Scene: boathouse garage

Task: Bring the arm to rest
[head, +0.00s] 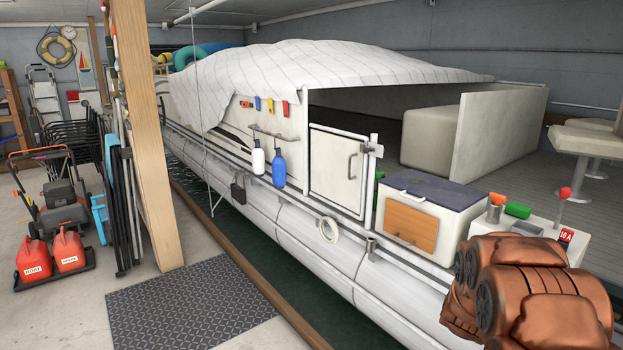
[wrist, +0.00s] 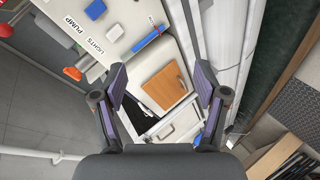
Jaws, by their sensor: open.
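My gripper (wrist: 161,78) is in the wrist view, its two dark fingers with purple pads spread wide apart. Nothing is held between them. Through the gap I see the white cooler box with a wooden panel (wrist: 162,88) on its side, some way beyond the fingertips. My copper-coloured arm (head: 535,285) fills the lower right of the head view, folded in front of the boat's console. The gripper itself does not show in the head view.
A wooden post (head: 145,130) rises at left. The grey floor mat (head: 185,302) is clear.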

